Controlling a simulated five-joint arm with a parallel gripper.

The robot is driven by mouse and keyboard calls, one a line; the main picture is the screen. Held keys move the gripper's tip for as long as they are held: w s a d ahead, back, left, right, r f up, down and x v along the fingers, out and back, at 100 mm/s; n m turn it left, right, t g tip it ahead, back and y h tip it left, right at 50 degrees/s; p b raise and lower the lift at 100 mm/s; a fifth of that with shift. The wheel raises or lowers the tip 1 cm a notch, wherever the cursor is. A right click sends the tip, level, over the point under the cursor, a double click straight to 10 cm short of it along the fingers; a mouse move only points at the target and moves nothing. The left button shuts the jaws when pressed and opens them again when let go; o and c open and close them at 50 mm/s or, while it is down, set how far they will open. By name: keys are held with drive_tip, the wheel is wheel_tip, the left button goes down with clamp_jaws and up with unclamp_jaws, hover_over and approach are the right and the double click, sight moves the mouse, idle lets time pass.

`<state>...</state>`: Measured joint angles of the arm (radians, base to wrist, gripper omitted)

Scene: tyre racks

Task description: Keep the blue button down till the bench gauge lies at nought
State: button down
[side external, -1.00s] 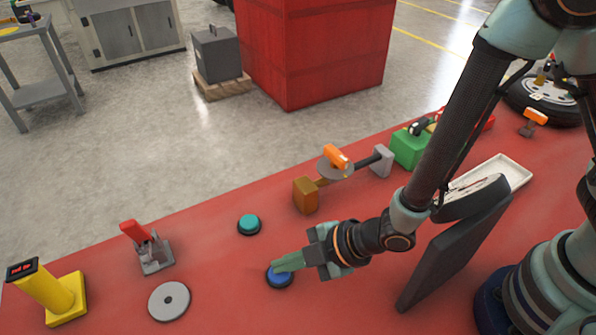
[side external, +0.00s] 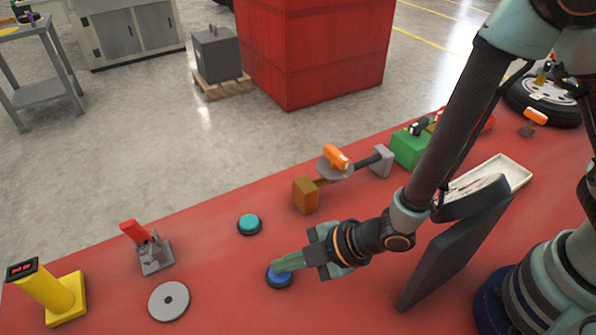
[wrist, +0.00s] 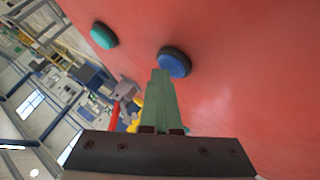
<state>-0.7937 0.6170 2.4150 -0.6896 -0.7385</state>
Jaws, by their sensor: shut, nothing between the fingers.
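The blue button (side external: 279,279) sits in a dark round base on the red bench; it also shows in the wrist view (wrist: 173,63). My gripper (side external: 277,266) is shut and empty, its green fingertips at the top of the blue button. Whether the tips press it down or only rest on or just over it, I cannot tell. In the wrist view the closed fingers (wrist: 161,76) reach the button's near edge.
A teal button (side external: 249,223) stands behind the blue one. A red-handled clamp (side external: 150,247), a grey disc (side external: 169,301) and a yellow post with a small display (side external: 57,294) stand at left. A balance-like beam with an orange piece (side external: 335,158) lies farther back.

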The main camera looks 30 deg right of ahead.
sight(286, 273)
idle(0.4)
drive_tip(key=shift+r, duration=0.85)
drive_tip(key=shift+r, duration=0.1)
drive_tip(key=shift+r, duration=2.45)
idle(0.7)
wheel_tip(286, 273, up, 4)
drive_tip(key=shift+f, duration=0.1)
idle(0.4)
drive_tip(key=shift+f, duration=4.45)
